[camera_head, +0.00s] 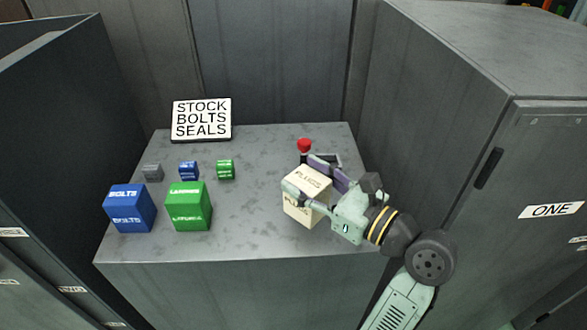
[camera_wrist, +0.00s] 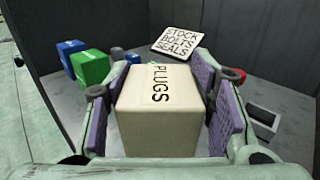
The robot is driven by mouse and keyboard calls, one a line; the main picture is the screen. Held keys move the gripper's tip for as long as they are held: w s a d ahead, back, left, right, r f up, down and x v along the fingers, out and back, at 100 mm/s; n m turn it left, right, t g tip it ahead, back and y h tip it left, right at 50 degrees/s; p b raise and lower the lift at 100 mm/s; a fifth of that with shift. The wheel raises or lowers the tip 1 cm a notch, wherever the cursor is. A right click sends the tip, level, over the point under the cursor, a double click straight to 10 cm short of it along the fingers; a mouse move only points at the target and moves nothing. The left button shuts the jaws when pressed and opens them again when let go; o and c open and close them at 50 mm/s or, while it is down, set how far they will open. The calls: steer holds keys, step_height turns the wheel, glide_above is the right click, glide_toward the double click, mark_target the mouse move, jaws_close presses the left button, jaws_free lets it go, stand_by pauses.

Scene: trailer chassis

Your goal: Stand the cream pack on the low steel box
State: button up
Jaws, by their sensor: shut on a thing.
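The cream pack (camera_head: 301,210), lettered PLUGS, is upright at the right part of the low steel box (camera_head: 245,225). My gripper (camera_head: 309,179) is shut on the cream pack, with one finger along each side. In the wrist view the cream pack (camera_wrist: 158,125) fills the middle between the purple finger pads. I cannot tell whether its base touches the grey top of the box, as its lower edge is partly hidden.
A blue BOLTS pack (camera_head: 130,208) and a green pack (camera_head: 189,207) stand at the left, with small grey, blue and green blocks behind. A red-topped item (camera_head: 304,147) is behind my gripper. A sign (camera_head: 202,119) stands at the back. Tall cabinets (camera_head: 460,130) flank the box.

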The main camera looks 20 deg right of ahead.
steer(key=shift+w+d+f+p, duration=0.15)
steer(key=shift+w+f, duration=0.5)
steer(key=shift+w, duration=0.4)
steer(key=shift+w+d+f+p, duration=0.1)
steer(key=shift+w+f+p, duration=0.1)
steer(key=shift+w+f, duration=0.7)
steer(key=shift+w+d+f+p, duration=0.15)
steer(key=shift+w+f, duration=0.3)
steer(key=shift+w, duration=0.8)
steer(key=shift+f, duration=0.1)
steer(key=o, duration=1.5)
steer(key=shift+s+d, duration=0.1)
steer(key=b+v, duration=0.2)
steer(key=v, duration=0.9)
steer(key=shift+s+d, duration=0.1)
steer(key=shift+s, duration=0.25)
